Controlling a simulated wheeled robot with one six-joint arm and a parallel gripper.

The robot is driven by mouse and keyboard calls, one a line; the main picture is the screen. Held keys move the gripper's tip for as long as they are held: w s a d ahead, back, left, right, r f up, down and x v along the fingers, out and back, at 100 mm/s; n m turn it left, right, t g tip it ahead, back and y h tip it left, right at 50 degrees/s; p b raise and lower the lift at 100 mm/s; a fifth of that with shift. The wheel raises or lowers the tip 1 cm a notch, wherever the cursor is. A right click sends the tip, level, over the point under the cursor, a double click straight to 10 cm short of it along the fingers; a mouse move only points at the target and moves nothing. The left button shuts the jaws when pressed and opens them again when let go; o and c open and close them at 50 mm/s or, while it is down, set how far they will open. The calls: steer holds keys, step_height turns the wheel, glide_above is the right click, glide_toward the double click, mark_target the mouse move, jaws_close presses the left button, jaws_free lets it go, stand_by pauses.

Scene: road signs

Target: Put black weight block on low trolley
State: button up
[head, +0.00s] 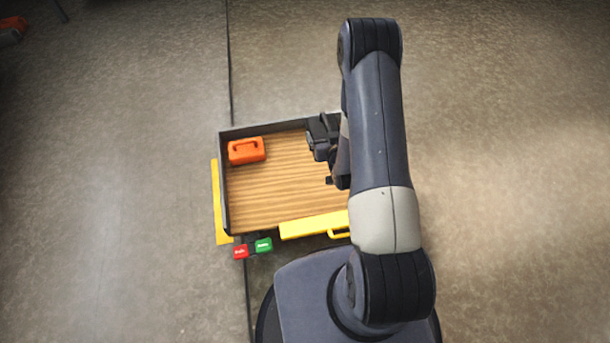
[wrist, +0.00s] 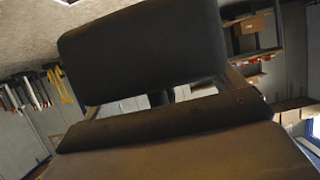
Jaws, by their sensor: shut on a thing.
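The low trolley (head: 280,195) has a wood-grain deck with dark raised edges and shows in the middle of the head view. My gripper (head: 330,160) is over the right part of its deck, partly hidden by my arm. It is shut on the black weight block, which fills the upper middle of the wrist view (wrist: 145,55). In the head view a dark shape beside the gripper appears to be this block (head: 319,130). I cannot tell whether the block touches the deck.
An orange block with a handle (head: 246,150) sits in the deck's far left corner. A yellow bar (head: 312,225) runs along the near edge. The deck's middle and left front are clear.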

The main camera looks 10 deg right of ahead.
steer(key=shift+w+d+f+b, duration=1.35)
steer(key=shift+f+b, duration=2.45)
steer(key=shift+f, duration=1.25)
steer(key=shift+w+d+f+b, duration=1.05)
steer(key=shift+d+f+b, duration=0.5)
steer(key=shift+f+b, duration=2.95)
steer(key=shift+w+d+f+b, duration=1.35)
steer(key=shift+f+b, duration=1.8)
steer(key=shift+f, duration=2.5)
steer(key=shift+s+d+f, duration=0.1)
steer(key=shift+s, duration=0.05)
steer(key=o, duration=1.5)
steer(key=shift+f, duration=0.1)
steer(key=p+v, duration=0.5)
steer(key=v, duration=0.7)
steer(key=shift+s+r, duration=0.1)
steer(key=shift+r, duration=0.1)
